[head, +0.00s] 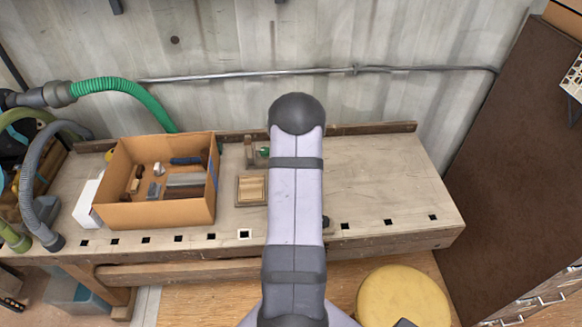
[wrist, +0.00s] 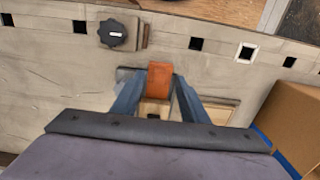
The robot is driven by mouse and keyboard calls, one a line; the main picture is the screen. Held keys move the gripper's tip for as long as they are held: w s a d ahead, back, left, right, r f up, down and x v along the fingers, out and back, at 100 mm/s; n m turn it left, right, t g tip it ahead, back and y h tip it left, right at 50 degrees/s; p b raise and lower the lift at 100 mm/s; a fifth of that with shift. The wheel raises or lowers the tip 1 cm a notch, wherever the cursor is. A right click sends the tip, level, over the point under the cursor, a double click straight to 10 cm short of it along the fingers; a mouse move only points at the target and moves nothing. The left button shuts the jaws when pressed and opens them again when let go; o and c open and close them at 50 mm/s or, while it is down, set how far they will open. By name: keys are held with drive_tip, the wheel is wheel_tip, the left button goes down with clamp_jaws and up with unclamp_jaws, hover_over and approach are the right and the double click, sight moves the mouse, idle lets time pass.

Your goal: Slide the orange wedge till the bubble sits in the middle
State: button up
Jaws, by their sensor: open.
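The orange wedge (wrist: 160,76) shows in the wrist view, between the two fingers of my gripper (wrist: 156,84). The fingers are apart, one on each side of it; I cannot tell whether either touches it. Light wood (wrist: 155,107) shows between the fingers, nearer to the palm. In the head view my arm hides the wedge and the gripper. A small green part (head: 264,151) shows just left of my arm; I cannot tell what it is. No bubble can be made out in either view.
A cardboard box (head: 155,212) with blocks and tools stands on the workbench (head: 385,180) at left. A shallow wooden tray (head: 250,190) lies between box and arm. A black knob (wrist: 117,34) sits near the bench's edge. The bench's right side is clear.

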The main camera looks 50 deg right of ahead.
drive_tip(key=shift+r+p, duration=1.85)
drive_tip(key=shift+r, duration=0.9)
drive_tip(key=s+a+g+y, duration=0.3)
drive_tip(key=s+a, duration=0.7)
drive_tip(key=a, duration=0.6)
drive_tip(key=w+a+r+n+t+h, duration=0.1)
drive_tip(key=a+r+n, duration=0.3)
drive_tip(key=a, duration=0.5)
drive_tip(key=w+a+r+n+t+h, duration=0.2)
drive_tip(key=a+r+n, duration=0.3)
drive_tip(key=a+r, duration=0.4)
drive_tip(key=shift+w+a, duration=0.45)
drive_tip(key=shift+a, duration=0.35)
